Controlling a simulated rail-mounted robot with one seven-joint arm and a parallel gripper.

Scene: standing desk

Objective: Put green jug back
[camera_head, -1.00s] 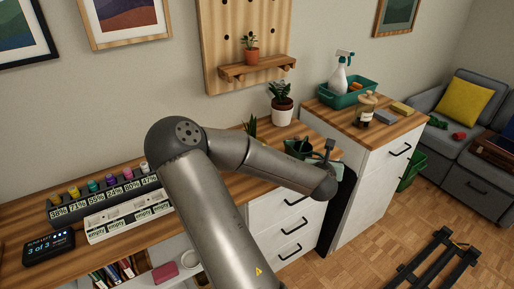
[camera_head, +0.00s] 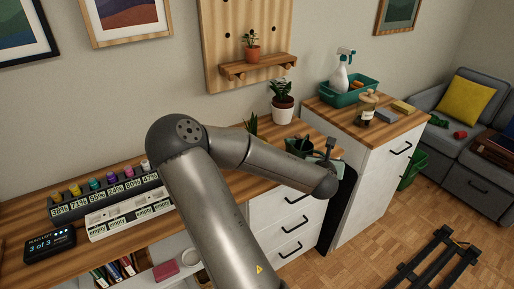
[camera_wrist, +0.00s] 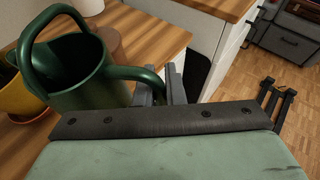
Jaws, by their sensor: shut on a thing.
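The dark green jug (camera_wrist: 82,75) shows large at the left of the wrist view, upright, with its opening and an arching handle at the top. In the head view a small part of the jug (camera_head: 298,147) shows behind my forearm, at the right end of the wooden desk. My gripper (camera_wrist: 166,88) is shut on the jug's side handle, at the right of its body. The jug's base is hidden, so I cannot tell whether it touches the desk.
A yellow pot (camera_wrist: 20,98) stands close to the jug's left. A potted plant (camera_head: 282,103) stands at the desk's back.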

